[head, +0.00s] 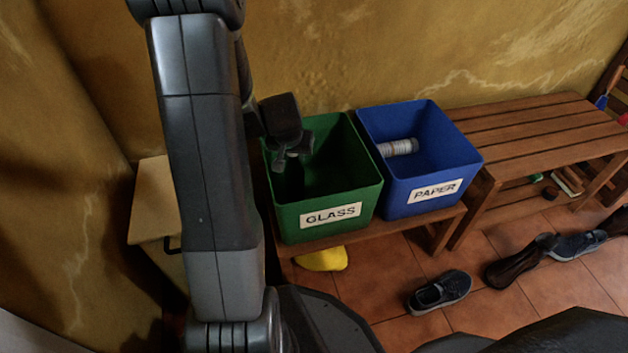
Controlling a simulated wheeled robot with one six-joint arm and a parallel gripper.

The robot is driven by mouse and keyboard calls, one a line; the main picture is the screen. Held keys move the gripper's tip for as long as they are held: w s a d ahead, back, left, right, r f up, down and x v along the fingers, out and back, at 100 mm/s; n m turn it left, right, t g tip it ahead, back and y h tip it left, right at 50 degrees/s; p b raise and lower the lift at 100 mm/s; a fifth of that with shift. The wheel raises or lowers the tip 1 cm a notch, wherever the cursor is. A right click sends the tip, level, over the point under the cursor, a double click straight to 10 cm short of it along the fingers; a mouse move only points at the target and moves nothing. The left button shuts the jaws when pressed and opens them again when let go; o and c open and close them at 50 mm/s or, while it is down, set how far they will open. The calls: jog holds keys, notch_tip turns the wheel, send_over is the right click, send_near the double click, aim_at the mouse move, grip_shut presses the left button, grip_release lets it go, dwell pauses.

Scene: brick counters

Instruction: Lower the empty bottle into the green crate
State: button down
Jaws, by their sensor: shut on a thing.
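The green crate (324,219) carries a GLASS label and stands on a low wooden bench. My gripper (293,158) is at the left part of its opening, pointing down. It is shut on a dark bottle (291,182), which hangs below the fingers, roughly upright, against the crate's dark inside. The bottle is hard to make out in the shadow. Whether its base touches the crate floor cannot be told.
A blue crate (422,199) labelled PAPER stands right beside the green one, with a rolled paper (398,147) inside. A slatted bench (540,125) is at the right. A small wooden cabinet (150,205) is at the left. Shoes (438,292) and a yellow thing (322,259) lie low down.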

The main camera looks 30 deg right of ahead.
jog(key=shift+f+b, duration=0.7)
dwell(0.5)
jog(key=c, duration=1)
grip_release()
jog(key=p+v, duration=0.6)
jog(key=v, duration=0.8)
jog(key=shift+f, duration=0.1)
jog(key=b+x, duration=0.6)
jog(key=x, duration=0.8)
jog(key=shift+f, duration=0.1)
jog(key=shift+r+p, duration=0.3)
jog(key=shift+r, duration=0.15)
